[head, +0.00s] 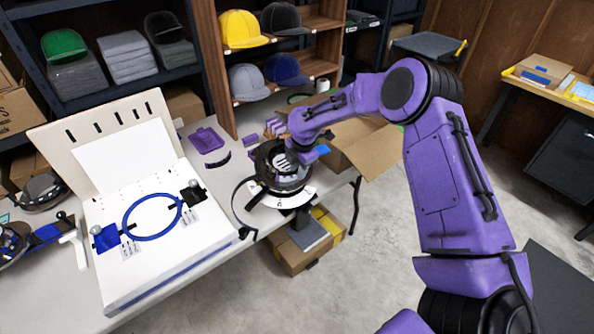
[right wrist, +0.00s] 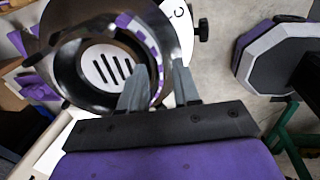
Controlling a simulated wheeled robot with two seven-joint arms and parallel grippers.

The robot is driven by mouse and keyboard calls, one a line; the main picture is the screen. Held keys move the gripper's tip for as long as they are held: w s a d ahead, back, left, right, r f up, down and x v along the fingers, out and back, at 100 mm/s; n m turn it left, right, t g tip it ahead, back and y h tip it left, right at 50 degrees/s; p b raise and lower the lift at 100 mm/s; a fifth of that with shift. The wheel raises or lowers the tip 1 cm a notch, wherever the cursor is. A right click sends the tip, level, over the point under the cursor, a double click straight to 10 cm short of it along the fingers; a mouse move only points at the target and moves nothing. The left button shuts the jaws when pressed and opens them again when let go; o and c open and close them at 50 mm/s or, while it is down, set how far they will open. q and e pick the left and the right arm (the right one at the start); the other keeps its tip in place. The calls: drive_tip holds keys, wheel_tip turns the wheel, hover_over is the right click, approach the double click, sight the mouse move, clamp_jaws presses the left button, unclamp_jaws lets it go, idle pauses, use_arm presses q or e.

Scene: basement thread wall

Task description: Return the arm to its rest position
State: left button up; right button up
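My purple right arm (head: 440,180) reaches from the lower right over the table edge. Its gripper (head: 287,158) is over a dark round fixture (head: 268,186) with a white graduated ring, and the arm partly hides it. The fixture's dark cylindrical opening (right wrist: 108,65), with a slotted white disc inside, lies just beyond the fingers. I cannot tell whether the fingers touch its rim. My left gripper is not in view.
A white embroidery board (head: 155,265) with a blue hoop (head: 152,217) stands left on the table (head: 215,285). Cap shelves (head: 262,60) rise behind. An open cardboard box (head: 362,145) sits close by the right forearm. Boxes lie below; the floor at right is mostly clear.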

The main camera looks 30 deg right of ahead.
wheel_tip(320, 180, up, 9)
drive_tip(key=s+b, duration=0.1)
drive_tip(key=s, duration=0.1)
drive_tip(key=s+a+f+m, duration=0.4)
drive_tip(key=f, duration=0.3)
drive_tip(key=s+a+f+m+y, duration=0.1)
drive_tip(key=s+a+f+m, duration=0.25)
drive_tip(key=f, duration=0.45)
drive_tip(key=s+a+f+m, duration=0.4)
drive_tip(key=f, duration=0.3)
drive_tip(key=s+f+m+h, duration=0.1)
drive_tip(key=s+f+m, duration=0.55)
drive_tip(key=s, duration=0.55)
drive_tip(key=s+d+m+h, duration=0.1)
drive_tip(key=s+d+m, duration=0.1)
drive_tip(key=s, duration=0.4)
drive_tip(key=s+d+r+m+t+h, duration=0.1)
drive_tip(key=s+d+m+h, duration=0.1)
drive_tip(key=s+m, duration=0.3)
drive_tip(key=shift+s+d+r+m+h, duration=0.25)
drive_tip(key=shift+s+d+m+h, duration=0.1)
drive_tip(key=shift+s, duration=0.9)
drive_tip(key=shift+w+f, duration=0.1)
drive_tip(key=shift+w, duration=0.1)
